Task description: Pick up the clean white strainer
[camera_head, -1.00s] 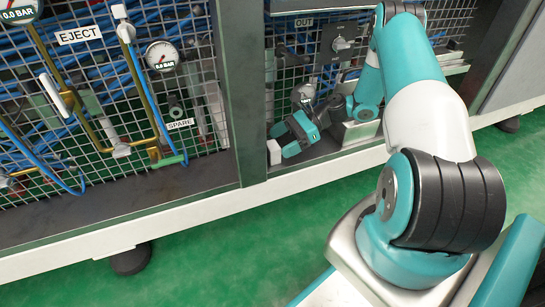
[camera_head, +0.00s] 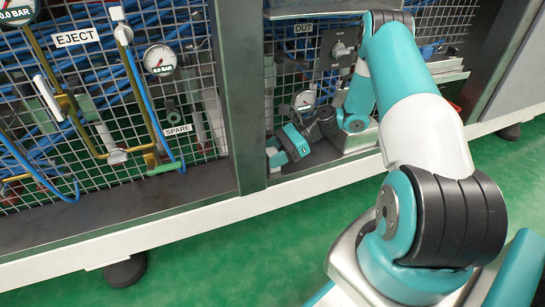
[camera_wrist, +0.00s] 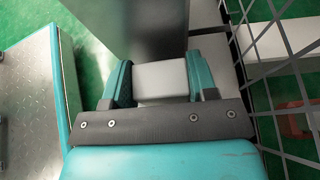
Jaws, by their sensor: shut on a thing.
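The white strainer (camera_wrist: 162,82) shows in the wrist view as a plain white block between the two teal fingers. My gripper (camera_wrist: 160,74) is shut on it, with one finger against each side. In the head view my gripper (camera_head: 276,153) is low behind the dark green post, over the machine's bottom shelf. There the strainer is hidden by the post and my gripper. I cannot tell whether it touches the shelf.
The dark post (camera_head: 238,100) stands close to the left of my gripper. Wire mesh (camera_head: 200,75) with blue hoses lies behind. Gauges, a valve pipe (camera_head: 140,90) and a grey switch box (camera_head: 338,48) are nearby. The green floor (camera_head: 220,250) in front is clear.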

